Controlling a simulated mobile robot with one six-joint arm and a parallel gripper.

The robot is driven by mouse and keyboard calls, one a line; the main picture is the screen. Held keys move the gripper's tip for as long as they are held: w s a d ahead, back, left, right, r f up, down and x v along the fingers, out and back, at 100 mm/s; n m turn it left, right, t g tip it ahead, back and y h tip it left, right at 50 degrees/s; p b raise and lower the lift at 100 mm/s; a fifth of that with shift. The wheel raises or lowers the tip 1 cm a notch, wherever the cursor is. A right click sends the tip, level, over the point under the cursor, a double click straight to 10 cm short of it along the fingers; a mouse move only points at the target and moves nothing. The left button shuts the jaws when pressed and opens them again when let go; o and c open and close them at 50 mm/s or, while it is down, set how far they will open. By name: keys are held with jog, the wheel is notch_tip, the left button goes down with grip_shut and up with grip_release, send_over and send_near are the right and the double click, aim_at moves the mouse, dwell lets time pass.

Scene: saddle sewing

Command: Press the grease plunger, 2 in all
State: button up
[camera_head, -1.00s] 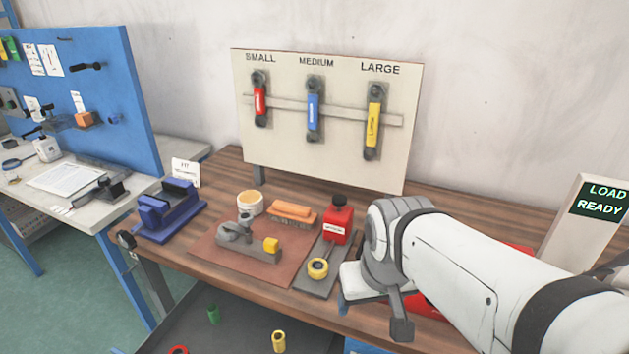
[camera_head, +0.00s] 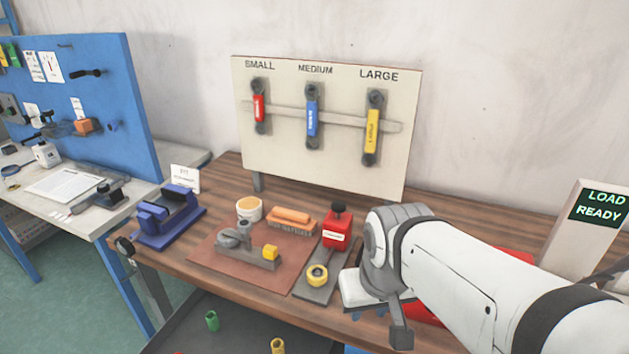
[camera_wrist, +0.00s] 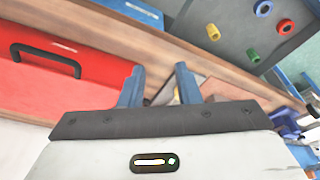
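The grease dispenser is a red block (camera_head: 337,235) with a black round plunger knob (camera_head: 338,208) on top. It stands upright at the back of a dark grey plate, behind a yellow ring (camera_head: 317,275). The knob looks raised, with nothing touching it. My gripper (camera_wrist: 158,78) shows in the wrist view with its two blue fingers apart and nothing between them. In the head view my arm hides most of the gripper, to the right of the dispenser and nearer the front edge. I cannot make out the plunger in the wrist view.
A brown mat (camera_head: 212,262) holds a grey clamp with a yellow block, left of the dispenser. An orange brush (camera_head: 292,222) and a white pot (camera_head: 249,208) stand behind. A red case (camera_wrist: 65,72) lies under my arm. A tray (camera_wrist: 235,35) of coloured sleeves sits below.

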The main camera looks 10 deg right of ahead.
grip_shut()
dwell(1.0)
